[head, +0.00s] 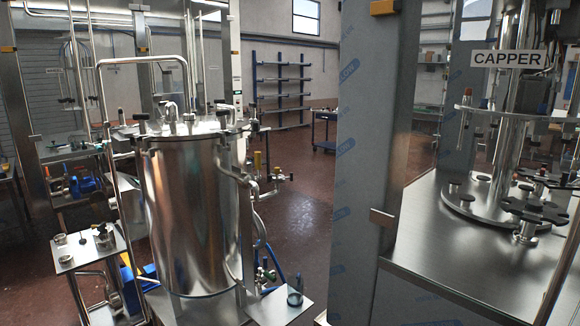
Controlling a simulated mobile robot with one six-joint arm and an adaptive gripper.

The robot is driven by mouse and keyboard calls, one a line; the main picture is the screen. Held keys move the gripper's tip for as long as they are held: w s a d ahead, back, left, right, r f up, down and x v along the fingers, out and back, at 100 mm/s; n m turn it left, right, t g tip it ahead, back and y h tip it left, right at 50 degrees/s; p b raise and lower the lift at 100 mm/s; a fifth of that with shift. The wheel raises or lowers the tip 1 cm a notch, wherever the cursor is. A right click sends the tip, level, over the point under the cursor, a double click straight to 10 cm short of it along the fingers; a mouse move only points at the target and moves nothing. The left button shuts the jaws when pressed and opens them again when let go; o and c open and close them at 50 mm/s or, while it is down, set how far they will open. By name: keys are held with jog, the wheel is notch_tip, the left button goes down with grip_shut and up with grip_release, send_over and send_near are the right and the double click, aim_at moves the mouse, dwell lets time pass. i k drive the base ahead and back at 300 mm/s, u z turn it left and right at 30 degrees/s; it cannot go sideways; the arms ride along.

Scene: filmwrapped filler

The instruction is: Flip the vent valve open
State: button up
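The vent valve cannot be singled out with certainty. A tall steel tank (190,215) stands left of centre, with several small fittings and dark knobs (188,118) on its lid. Piping with a yellow-handled fitting (257,160) shows just right of the tank top. A small valve cluster (264,274) sits low at the tank's right side. All of these are too small to tell whether any is open or shut. My gripper is not in view.
A film-wrapped steel panel (352,190) stands right of centre, beside a machine with a CAPPER sign (508,59). A small steel shelf (88,250) with parts is at left. A bent pipe (110,150) rises beside the tank. Open red floor (295,195) lies between tank and panel.

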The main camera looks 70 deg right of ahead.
aim_at(257, 154)
jog(key=k, duration=1.8)
jog(key=z, duration=1.35)
jog(key=i, duration=1)
